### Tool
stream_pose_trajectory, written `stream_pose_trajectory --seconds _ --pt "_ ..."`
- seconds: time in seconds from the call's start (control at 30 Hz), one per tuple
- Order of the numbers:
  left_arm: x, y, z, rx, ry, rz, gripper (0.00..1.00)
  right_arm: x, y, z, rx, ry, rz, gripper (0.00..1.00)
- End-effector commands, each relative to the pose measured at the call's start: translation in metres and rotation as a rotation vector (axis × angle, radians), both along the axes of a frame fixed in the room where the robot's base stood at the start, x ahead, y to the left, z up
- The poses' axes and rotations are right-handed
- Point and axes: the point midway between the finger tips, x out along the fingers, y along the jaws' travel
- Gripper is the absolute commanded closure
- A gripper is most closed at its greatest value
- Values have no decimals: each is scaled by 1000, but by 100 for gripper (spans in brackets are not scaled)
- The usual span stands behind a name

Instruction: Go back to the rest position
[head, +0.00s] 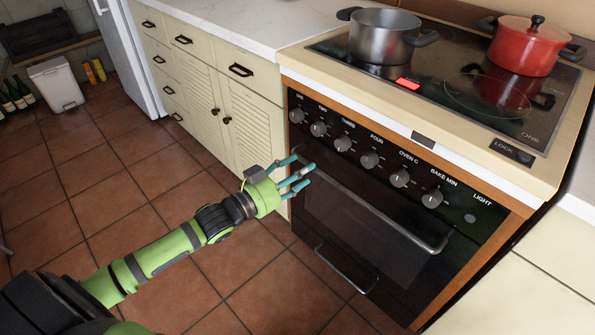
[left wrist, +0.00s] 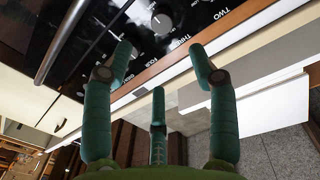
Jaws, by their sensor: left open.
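My left arm, green and black, reaches in from the lower left in the head view. Its left gripper (head: 298,175) has teal fingers, spread open and empty, in front of the upper left part of the oven (head: 345,215). In the left wrist view the open left gripper (left wrist: 160,75) shows its fingers apart with nothing between them. The oven's knobs and front panel lie beyond the fingertips there. Whether a finger touches the oven front I cannot tell. My right gripper is not in view.
A grey pot (head: 382,38) and a red pot (head: 527,47) stand on the black cooktop (head: 455,85). Cream cabinets (head: 215,85) stand left of the oven. A white bin (head: 56,85) and bottles (head: 18,97) are at the far left. The tiled floor (head: 110,185) is clear.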

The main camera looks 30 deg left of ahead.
Motion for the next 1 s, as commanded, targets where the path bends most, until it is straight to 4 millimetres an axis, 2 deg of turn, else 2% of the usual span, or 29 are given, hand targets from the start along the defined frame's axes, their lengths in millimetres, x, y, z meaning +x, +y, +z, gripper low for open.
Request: stream_pose_trajectory --seconds 0.4,0.47,0.53,0.57,0.67,0.77,0.8,0.87,0.9,0.97,1.0 --pt "0 0 -1 0 2 1 42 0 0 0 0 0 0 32" --pt "1 3 -5 2 14 13 42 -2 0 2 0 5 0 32" --pt "2 12 -18 8 53 45 42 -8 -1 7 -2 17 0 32" --pt "2 17 -27 12 79 65 42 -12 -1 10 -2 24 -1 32" --pt "-5 41 -76 36 209 159 42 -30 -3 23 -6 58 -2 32" --pt "-33 62 -142 70 385 255 42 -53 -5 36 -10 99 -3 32" --pt "-50 67 -168 84 457 286 42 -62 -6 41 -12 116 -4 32" --pt "-79 72 -204 106 564 325 42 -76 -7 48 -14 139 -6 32" --pt "-100 73 -227 119 634 346 42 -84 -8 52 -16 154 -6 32" --pt "-136 71 -257 141 740 370 42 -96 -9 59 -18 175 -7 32" --pt "-161 68 -275 153 807 383 42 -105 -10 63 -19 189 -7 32"
